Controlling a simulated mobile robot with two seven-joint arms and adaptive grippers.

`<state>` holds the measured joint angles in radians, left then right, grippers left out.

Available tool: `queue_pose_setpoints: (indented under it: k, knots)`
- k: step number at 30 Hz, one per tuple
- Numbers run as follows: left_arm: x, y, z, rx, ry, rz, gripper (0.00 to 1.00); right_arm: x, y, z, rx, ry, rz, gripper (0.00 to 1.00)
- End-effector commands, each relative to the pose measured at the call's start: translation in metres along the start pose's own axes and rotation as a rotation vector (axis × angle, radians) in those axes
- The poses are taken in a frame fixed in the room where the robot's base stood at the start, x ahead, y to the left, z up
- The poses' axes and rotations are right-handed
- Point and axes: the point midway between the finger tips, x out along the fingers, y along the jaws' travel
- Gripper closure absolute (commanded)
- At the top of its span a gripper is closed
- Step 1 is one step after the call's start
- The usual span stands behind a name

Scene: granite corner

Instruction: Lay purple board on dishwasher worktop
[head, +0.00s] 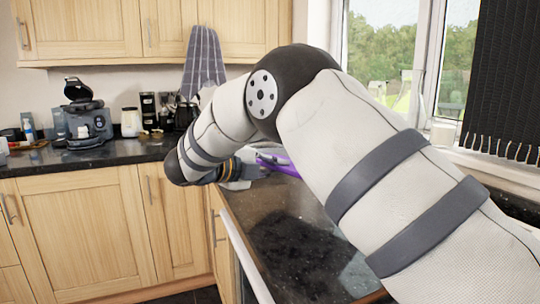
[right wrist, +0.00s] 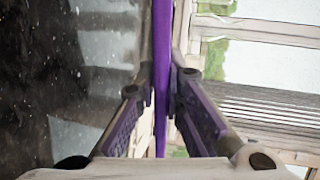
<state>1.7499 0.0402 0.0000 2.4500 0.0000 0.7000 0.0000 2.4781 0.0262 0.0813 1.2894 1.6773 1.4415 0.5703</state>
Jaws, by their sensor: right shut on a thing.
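The purple board (head: 282,164) shows as a thin strip just past my right gripper (head: 248,170), mostly hidden behind my right arm. In the right wrist view the purple board (right wrist: 162,70) stands edge-on between the fingers of my right gripper (right wrist: 163,95), which are shut on it. The dark granite worktop (head: 300,250) runs below my right arm, and it fills the left of the right wrist view (right wrist: 35,90). I cannot tell whether the board touches it. My left gripper is not in view.
A window (head: 385,50) with a dark blind (head: 508,75) is on the right. A coffee machine (head: 85,115), jars and small items stand on the far left counter (head: 90,155). A striped towel (head: 203,62) hangs by the wall cupboards. The near worktop looks clear.

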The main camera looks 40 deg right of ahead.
Motion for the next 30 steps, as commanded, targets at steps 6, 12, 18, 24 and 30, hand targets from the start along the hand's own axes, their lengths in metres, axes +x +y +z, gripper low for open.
queue_pose_setpoints:
  k: [6, 12, 18, 24, 30]
  knots:
    - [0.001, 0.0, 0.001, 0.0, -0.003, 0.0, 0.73, 0.015, 0.023, -0.004, -0.003, 0.001, -0.029, 1.0]
    - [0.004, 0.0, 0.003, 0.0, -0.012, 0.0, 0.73, 0.029, 0.045, -0.008, -0.003, 0.001, -0.054, 1.0]
    - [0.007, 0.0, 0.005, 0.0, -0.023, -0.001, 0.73, 0.038, 0.067, -0.009, -0.003, 0.0, -0.064, 1.0]
    - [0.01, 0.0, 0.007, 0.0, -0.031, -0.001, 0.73, 0.042, 0.081, -0.009, -0.001, 0.0, -0.063, 1.0]
    - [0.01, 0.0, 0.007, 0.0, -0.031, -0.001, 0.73, 0.042, 0.083, -0.009, 0.002, -0.001, -0.064, 1.0]
